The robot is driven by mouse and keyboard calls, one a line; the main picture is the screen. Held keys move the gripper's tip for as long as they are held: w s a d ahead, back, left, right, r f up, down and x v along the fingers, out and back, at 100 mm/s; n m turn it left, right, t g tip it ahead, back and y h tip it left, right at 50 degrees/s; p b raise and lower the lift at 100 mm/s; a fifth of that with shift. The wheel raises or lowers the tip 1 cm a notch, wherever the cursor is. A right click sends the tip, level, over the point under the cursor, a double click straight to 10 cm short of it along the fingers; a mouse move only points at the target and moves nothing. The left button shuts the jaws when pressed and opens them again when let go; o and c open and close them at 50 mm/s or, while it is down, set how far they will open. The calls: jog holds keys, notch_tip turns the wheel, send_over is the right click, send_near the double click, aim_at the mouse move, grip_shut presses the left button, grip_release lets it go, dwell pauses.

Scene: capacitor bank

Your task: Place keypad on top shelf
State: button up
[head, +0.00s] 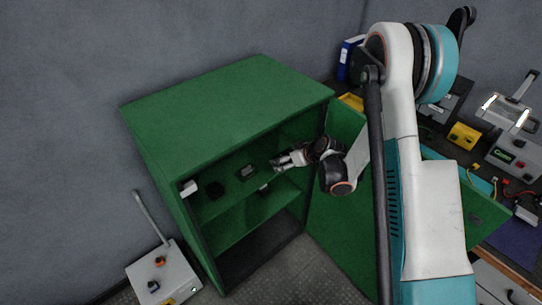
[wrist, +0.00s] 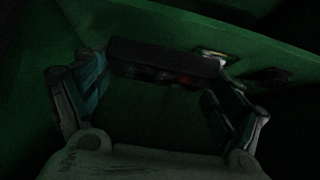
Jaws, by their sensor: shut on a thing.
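My gripper (head: 277,163) reaches into the open green cabinet (head: 235,95) at its upper shelf (head: 225,205). In the wrist view my gripper (wrist: 160,85) has its fingers spread wide and shut on the two ends of a dark, bar-like block, which looks to be the keypad (wrist: 165,56). The block's face is too dark to read, with faint reddish spots along its lower edge. It appears close to the green surface behind it; I cannot tell whether it touches. In the head view I cannot clearly make out the held block.
On the upper shelf are a dark box (head: 246,172) and a black item (head: 215,189). A white item (head: 189,188) sits at the left front edge. The cabinet door (head: 345,225) stands open on the right. A grey switch box (head: 163,275) lies on the floor at left.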

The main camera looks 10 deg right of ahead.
jog(key=w+a+b, duration=0.1)
jog(key=w, duration=0.1)
jog(key=w+a+f, duration=0.1)
jog(key=w+a, duration=0.1)
jog(key=w+a+f+b, duration=0.1)
jog(key=w, duration=0.2)
jog(key=shift+a+b, duration=0.3)
jog(key=shift+a, duration=0.1)
jog(key=shift+w+a+f+b, duration=0.1)
jog(key=shift+f+b, duration=0.7)
jog(key=shift+f, duration=0.55)
jog(key=shift+w+f+b, duration=0.1)
jog(key=shift+f+b, duration=0.65)
jog(key=shift+f, duration=0.6)
jog(key=shift+r, duration=0.1)
jog(key=o, duration=1)
jog(key=shift+o, duration=0.2)
